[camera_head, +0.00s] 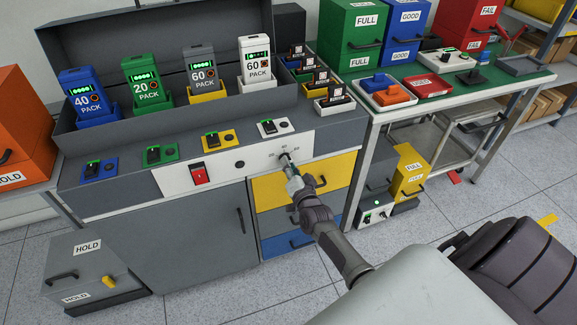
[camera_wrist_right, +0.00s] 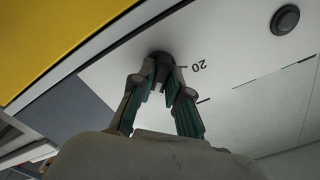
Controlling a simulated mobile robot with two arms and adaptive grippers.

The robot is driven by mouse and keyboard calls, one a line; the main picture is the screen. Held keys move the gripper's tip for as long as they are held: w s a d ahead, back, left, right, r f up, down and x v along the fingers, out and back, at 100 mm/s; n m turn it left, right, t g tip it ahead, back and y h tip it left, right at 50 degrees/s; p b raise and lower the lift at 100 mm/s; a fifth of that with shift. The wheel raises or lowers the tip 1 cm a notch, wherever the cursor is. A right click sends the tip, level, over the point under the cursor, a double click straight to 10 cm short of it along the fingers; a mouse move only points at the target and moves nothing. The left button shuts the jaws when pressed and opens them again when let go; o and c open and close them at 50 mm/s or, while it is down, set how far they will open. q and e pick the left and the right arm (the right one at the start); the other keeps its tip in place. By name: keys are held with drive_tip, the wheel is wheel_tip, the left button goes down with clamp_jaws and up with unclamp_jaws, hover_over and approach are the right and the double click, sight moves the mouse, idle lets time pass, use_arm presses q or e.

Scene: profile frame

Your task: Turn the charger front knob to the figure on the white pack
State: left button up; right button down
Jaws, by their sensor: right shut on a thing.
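The white pack (camera_head: 255,62) stands in a white holder on the charger (camera_head: 130,185) and reads "60 PACK" under green lights. The front knob (camera_head: 286,156) is a small dark knob on the charger's white front panel, with small printed figures around it. In the right wrist view the knob (camera_wrist_right: 160,66) sits between my fingertips, beside a mark reading "20". My right gripper (camera_head: 289,168) is shut on the knob from the front; it also shows in the wrist view (camera_wrist_right: 161,84). The knob's pointer direction is hidden. My left gripper is out of view.
Blue "40" (camera_head: 82,93), green "20" (camera_head: 142,82) and grey "60" (camera_head: 201,73) packs stand left of the white one. A red switch (camera_head: 198,174) and a dark round button (camera_head: 239,164) are on the front panel.

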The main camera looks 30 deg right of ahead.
drive_tip(key=shift+f+m+b, duration=0.1)
drive_tip(key=shift+m+b, duration=0.2)
drive_tip(key=shift+m, duration=1.1)
drive_tip(key=c, duration=1.1)
unclamp_jaws()
drive_tip(key=shift+c, duration=0.2)
drive_tip(key=v, duration=1.2)
